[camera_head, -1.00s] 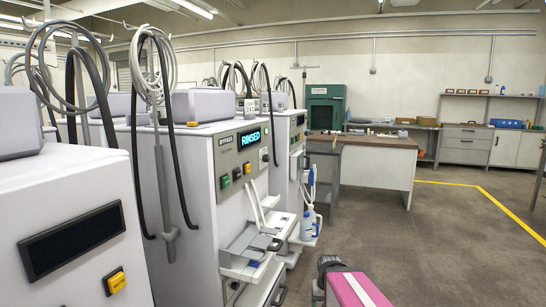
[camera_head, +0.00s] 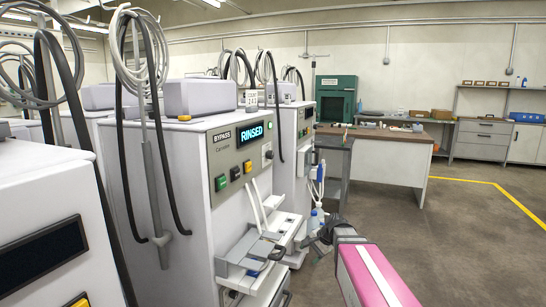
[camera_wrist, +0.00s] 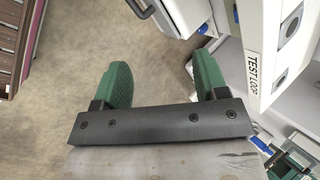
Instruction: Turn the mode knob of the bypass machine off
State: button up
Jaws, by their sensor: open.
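The bypass machine (camera_head: 180,180) is the white cabinet in the middle of the head view, with a "BYPASS" label and a lit display (camera_head: 251,133) reading "RINSED". Its front panel has green, black and yellow buttons. A small dark-and-white round control (camera_head: 267,154), apparently the mode knob, sits to their right; its setting is too small to read. My gripper (camera_head: 326,229) is lower and to the right of the panel, clear of the knob. In the wrist view my gripper (camera_wrist: 160,68) has its two green fingers apart, with only floor between them.
A white machine (camera_head: 45,225) stands near at left; another (camera_head: 296,135) stands behind the bypass machine. The wrist view shows a "TEST LOOP" panel (camera_wrist: 262,55) right of the fingers. Floor at right is open.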

jog(key=w+a+r+m+t+y, duration=0.1)
jog(key=w+a+r+m+y, duration=0.15)
jog(key=w+r, duration=0.35)
jog(key=w+a+r+m+t+y, duration=0.1)
jog(key=w+a+r+m+y, duration=0.15)
jog(key=w+r+m, duration=0.4)
jog(key=m+t+y, duration=0.2)
jog(key=m+y, duration=0.2)
jog(key=y, duration=0.2)
send_near(273, 156)
jog(key=x, duration=1)
jog(key=shift+s+a+r, duration=0.15)
jog(key=shift+c, duration=0.4)
jog(key=c, duration=0.9)
